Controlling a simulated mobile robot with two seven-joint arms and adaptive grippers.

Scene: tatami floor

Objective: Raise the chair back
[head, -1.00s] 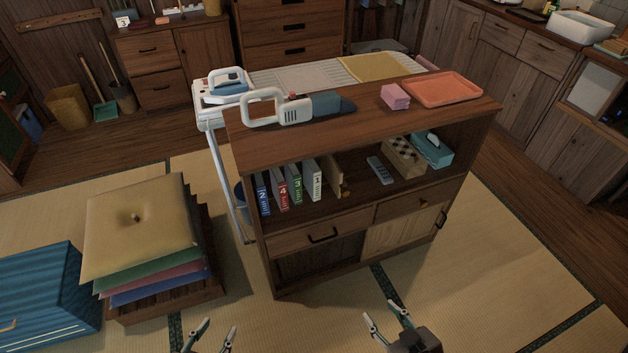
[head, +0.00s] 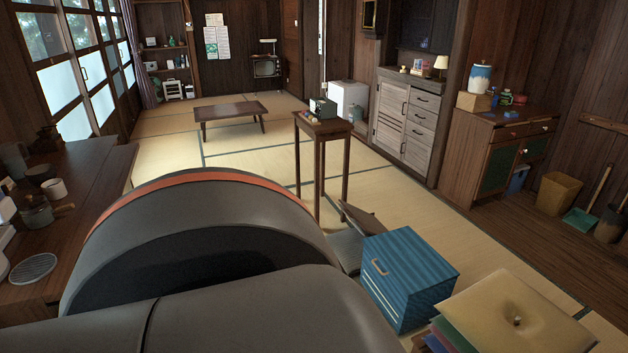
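What looks like a low floor chair (head: 345,247) sits on the tatami between the tall narrow table and the blue striped box. A grey, seat-like part and a tilted brown wooden panel (head: 363,220) show. The panel may be its back, leaning low at a slant. My own large grey arm part hides the chair's near left side, and the blue box covers part of its right. I cannot tell the back's exact angle. Neither of my grippers is in the head view now.
The blue striped box (head: 408,278) stands close by the chair, with stacked cushions (head: 510,315) at lower right. The tall narrow table (head: 322,127) stands just behind. A low table (head: 230,111) is farther back. Open tatami lies between them.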

